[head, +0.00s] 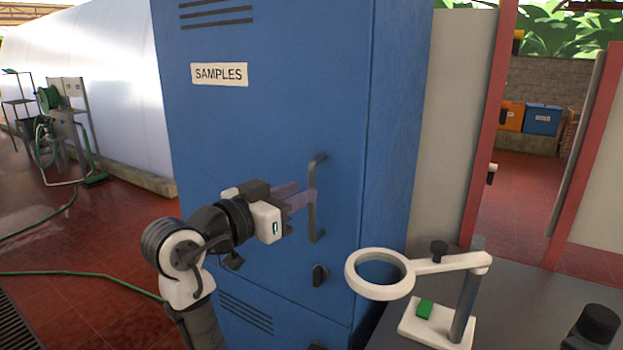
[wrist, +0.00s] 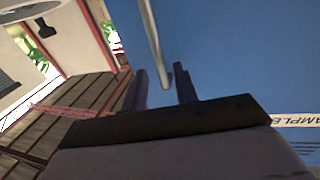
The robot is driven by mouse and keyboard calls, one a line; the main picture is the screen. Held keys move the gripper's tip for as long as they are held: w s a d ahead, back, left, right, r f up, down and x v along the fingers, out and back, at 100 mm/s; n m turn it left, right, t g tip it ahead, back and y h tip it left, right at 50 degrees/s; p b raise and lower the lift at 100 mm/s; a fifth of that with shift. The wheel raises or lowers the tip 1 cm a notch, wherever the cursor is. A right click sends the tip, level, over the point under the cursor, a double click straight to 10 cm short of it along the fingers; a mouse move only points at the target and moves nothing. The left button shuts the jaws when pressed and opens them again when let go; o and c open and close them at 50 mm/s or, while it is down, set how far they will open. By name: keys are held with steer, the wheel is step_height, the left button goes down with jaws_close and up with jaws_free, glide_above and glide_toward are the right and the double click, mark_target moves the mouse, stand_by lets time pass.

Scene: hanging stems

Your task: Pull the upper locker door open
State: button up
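The blue upper locker door (head: 270,120) carries a "SAMPLES" label and looks closed, flush with the locker front. Its grey vertical bar handle (head: 317,215) is near the door's right edge. My gripper (head: 310,194) is at the handle, its fingers pointing at the door around the bar's middle. In the wrist view, my gripper (wrist: 160,72) has its two fingers apart, with the handle (wrist: 153,40) showing between them, nearer the right finger. I see no clear grip on the bar. A dark knob (head: 320,275) sits below the handle.
A white ring magnifier (head: 380,274) on a stand is on the dark table (head: 385,335) at the right, close to the locker. A lower locker door (head: 270,330) is beneath. Open tiled floor (head: 60,235) lies left, with a green hose (head: 75,273) across it.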

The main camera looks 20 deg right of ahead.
steer(key=shift+p+x, duration=0.45)
steer(key=shift+x, duration=1.9)
jaws_close()
